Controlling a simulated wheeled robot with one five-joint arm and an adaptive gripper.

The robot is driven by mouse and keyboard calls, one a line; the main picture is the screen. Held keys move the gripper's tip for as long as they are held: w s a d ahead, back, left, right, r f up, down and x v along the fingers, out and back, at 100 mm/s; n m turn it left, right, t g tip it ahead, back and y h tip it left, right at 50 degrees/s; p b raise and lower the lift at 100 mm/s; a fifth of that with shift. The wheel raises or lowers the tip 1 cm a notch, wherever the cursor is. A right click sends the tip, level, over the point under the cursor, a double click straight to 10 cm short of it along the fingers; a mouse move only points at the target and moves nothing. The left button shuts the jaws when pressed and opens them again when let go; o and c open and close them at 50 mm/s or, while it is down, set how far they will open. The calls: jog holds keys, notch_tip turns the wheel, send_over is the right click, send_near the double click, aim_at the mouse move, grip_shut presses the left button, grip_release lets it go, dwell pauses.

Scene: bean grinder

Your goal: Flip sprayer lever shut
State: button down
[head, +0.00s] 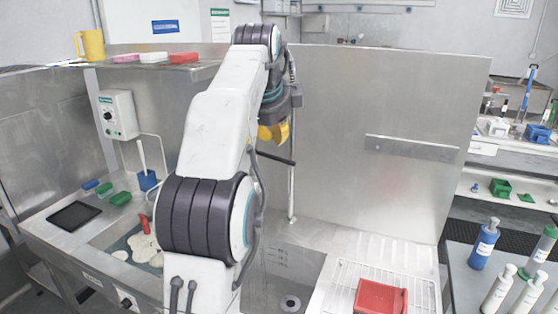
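My gripper (273,132) shows only in part, past my raised arm, with yellow finger parts hanging below its dark wrist. I cannot tell whether its fingers are open or shut. A dark bar (276,159), which may be the sprayer lever, slants just below the fingers; its left end is hidden behind my arm. A thin vertical metal pipe (292,190) stands close by it over the sink. I cannot tell whether the gripper touches the bar. The sprayer head is not clearly visible.
A steel splash panel (400,110) stands behind and right of the gripper. A red tray (381,297) lies on the white drainer rack (338,300). Sponges (121,198) and a black tray (74,215) lie at left. A blue bottle (484,243) stands at right.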

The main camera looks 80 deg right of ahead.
aim_at(279, 160)
jog(key=shift+p+x, duration=2.5)
jog(key=shift+x, duration=2.75)
jog(key=shift+f, duration=0.1)
jog(key=shift+a+f+b, duration=0.1)
jog(key=shift+b, duration=0.2)
